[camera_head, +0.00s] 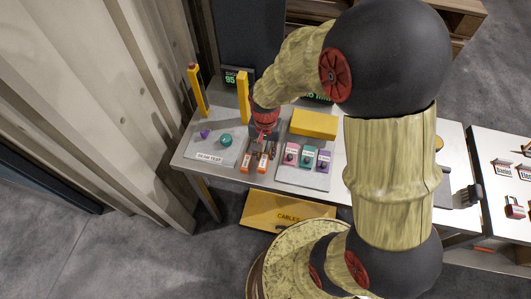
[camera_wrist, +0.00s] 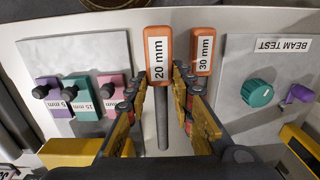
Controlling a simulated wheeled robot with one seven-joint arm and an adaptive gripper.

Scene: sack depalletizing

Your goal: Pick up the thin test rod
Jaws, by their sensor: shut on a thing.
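The thin test rod is a dark grey rod (camera_wrist: 162,120) with an orange end block (camera_wrist: 159,45) labelled 20 mm; the block also shows in the camera_head view (camera_head: 262,163). My gripper (camera_wrist: 160,98) has its yellow-and-black fingers on both sides of this rod, shut on it just below the block. In the camera_head view my gripper (camera_head: 268,143) points down at the table beside the orange blocks. A second orange block (camera_wrist: 202,50) labelled 30 mm sits close on the right in the wrist view; its rod is mostly hidden by a finger. I cannot tell whether the held rod is clear of the table.
A BEAM TEST panel (camera_head: 209,156) with a teal knob (camera_head: 226,140) and two yellow posts (camera_head: 243,98) stands left. A grey plate with pink, teal and purple blocks (camera_head: 307,158) and a yellow box (camera_head: 314,123) lie right. A CABLES box (camera_head: 287,213) is under the table.

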